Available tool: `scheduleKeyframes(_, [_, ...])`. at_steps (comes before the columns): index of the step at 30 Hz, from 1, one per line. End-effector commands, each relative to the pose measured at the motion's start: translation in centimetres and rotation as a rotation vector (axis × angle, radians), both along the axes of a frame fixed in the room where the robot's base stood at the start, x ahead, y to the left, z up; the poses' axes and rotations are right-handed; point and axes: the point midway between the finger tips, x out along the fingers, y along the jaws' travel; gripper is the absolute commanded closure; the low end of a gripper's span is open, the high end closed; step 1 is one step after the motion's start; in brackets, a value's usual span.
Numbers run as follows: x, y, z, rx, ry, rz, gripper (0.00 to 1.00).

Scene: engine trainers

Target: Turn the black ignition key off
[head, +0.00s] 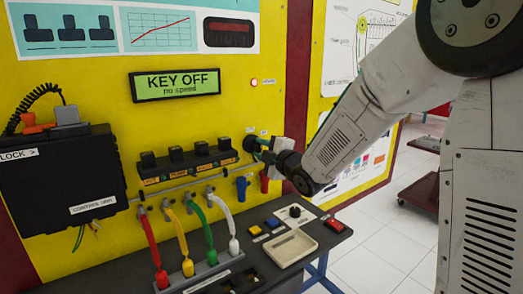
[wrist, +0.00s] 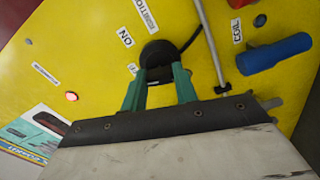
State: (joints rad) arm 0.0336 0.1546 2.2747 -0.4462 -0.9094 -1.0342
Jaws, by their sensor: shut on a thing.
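The black ignition key (wrist: 158,53) is on the yellow panel, with labels reading "ON" and partly "IGNITION" beside it. My gripper (wrist: 160,78) has its two green fingers shut on the key, one on each side. The fingers and dark palm hide the key's lower part, so its exact turn angle is hard to tell. In the head view the key (head: 249,144) shows at the tip of my gripper (head: 261,149), right of the row of black coils. The display (head: 175,83) reads "KEY OFF" and "no speed".
A small red lamp (head: 254,82) is on the panel above the key. A blue connector (head: 242,188) and a red one hang below. The black control unit (head: 62,180) is at the left. A dark bench (head: 325,233) with buttons and a beige tray (head: 290,247) extends below.

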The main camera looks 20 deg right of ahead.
Motion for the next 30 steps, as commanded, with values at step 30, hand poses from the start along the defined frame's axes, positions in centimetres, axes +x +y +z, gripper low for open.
scheduleKeyframes(30, [-0.05, 0.06, -0.12, -0.255, -0.080, 0.002, 0.94])
